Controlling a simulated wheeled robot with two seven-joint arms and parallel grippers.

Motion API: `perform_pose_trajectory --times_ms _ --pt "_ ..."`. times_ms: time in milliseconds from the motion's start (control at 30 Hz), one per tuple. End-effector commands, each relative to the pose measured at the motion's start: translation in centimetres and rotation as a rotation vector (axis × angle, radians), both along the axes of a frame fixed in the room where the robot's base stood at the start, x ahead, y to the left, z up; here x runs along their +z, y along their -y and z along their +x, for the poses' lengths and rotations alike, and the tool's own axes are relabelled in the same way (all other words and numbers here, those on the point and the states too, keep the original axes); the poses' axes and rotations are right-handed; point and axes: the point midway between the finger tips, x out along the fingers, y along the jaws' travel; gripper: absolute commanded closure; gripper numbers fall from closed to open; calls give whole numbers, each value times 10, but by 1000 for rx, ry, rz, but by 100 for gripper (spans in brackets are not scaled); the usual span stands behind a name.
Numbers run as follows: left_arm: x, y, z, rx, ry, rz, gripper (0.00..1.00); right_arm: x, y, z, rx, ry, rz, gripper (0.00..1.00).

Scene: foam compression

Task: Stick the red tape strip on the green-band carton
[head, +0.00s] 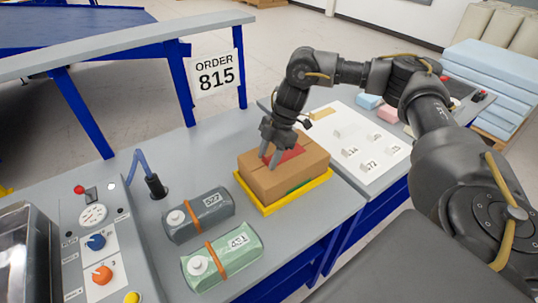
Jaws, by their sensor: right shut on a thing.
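The green-band carton (295,171) is a brown box on a yellow tray (268,210). A bit of green (301,187) shows low on its front side. The red tape strip (288,154) is at the carton's top, beside and partly behind my right gripper's fingers. My right gripper (269,160) points down at the top of the carton and is shut on the red tape strip. I cannot tell whether the strip touches the carton all along. My left gripper is not in view.
A dark roll (199,217) and a green roll (225,260) lie left of the tray. A control panel (98,235) is at the left. A white board (358,142) with small tags, a blue block (369,101) and a pink block (388,114) is at the right.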

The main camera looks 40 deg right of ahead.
Motion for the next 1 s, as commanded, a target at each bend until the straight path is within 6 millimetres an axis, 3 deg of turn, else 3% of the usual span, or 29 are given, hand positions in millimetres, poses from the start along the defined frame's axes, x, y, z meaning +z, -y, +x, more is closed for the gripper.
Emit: perform_pose_trajectory --times_ms 233,267,433,1000 --pt "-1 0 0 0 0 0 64 -4 1 -3 1 -10 -4 76" --pt "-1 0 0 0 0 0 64 -4 1 -3 1 -10 -5 54" --pt "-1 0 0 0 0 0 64 -4 1 -2 1 -7 -4 32" --pt "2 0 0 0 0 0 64 0 0 -1 -1 -3 -2 32"
